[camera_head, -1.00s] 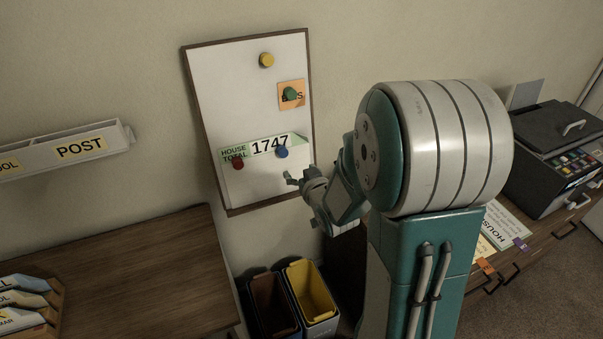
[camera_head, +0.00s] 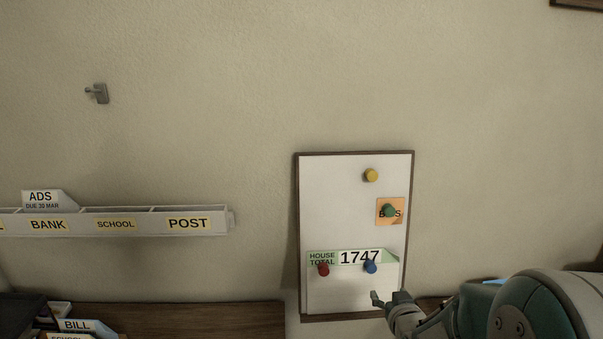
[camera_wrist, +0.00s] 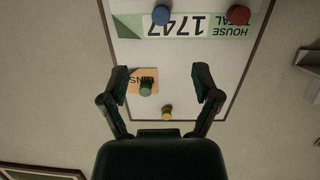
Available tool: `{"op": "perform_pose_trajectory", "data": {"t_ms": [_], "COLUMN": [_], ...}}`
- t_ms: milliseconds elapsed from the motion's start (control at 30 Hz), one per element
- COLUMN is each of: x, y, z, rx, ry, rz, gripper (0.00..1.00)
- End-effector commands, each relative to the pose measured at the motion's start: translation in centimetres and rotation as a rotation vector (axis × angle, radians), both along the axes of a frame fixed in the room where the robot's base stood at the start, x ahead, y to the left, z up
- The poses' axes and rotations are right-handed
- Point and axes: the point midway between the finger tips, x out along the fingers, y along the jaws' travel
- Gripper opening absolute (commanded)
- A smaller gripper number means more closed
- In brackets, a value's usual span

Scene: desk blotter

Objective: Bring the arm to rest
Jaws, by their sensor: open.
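My gripper (camera_head: 388,300) is in front of the lower right part of the white board (camera_head: 335,205) in the head view, near the bottom frame. In the wrist view my gripper (camera_wrist: 162,82) has its two fingers spread apart with nothing between them, facing the board. The board holds a "HOUSE TOTAL 1747" paper (camera_head: 322,260) under a red magnet (camera_head: 323,270) and a blue magnet (camera_head: 370,267). An orange note (camera_head: 384,219) is under a green magnet (camera_head: 389,211). A yellow magnet (camera_head: 371,175) sits above it. Part of my arm is cut off at the lower right.
A wall rack (camera_head: 150,223) with labelled slots is to the left, with an ADS card (camera_head: 45,199) standing in it. A wooden desk top (camera_head: 200,315) lies below, with a BILL card (camera_head: 80,326). A grey hook (camera_head: 98,93) is on the upper left wall. The wall between is bare.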

Motion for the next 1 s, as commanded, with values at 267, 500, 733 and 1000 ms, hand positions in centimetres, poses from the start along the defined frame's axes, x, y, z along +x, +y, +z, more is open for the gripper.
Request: {"op": "perform_pose_trajectory", "data": {"t_ms": [267,500,733,1000], "x": [-3.2,-7.5,-12.8,-20.2], "y": [1.1,2.5,4.3,6.6], "z": [3.6,6.0,8.0,9.6], "rx": [-0.036,-0.034,-0.015,0.016], "ry": [0.169,0.323,0.472,0.648], "rz": [-0.046,-0.069,-0.065,-0.024], "gripper": [0.8,0.8,0.8,0.8]}}
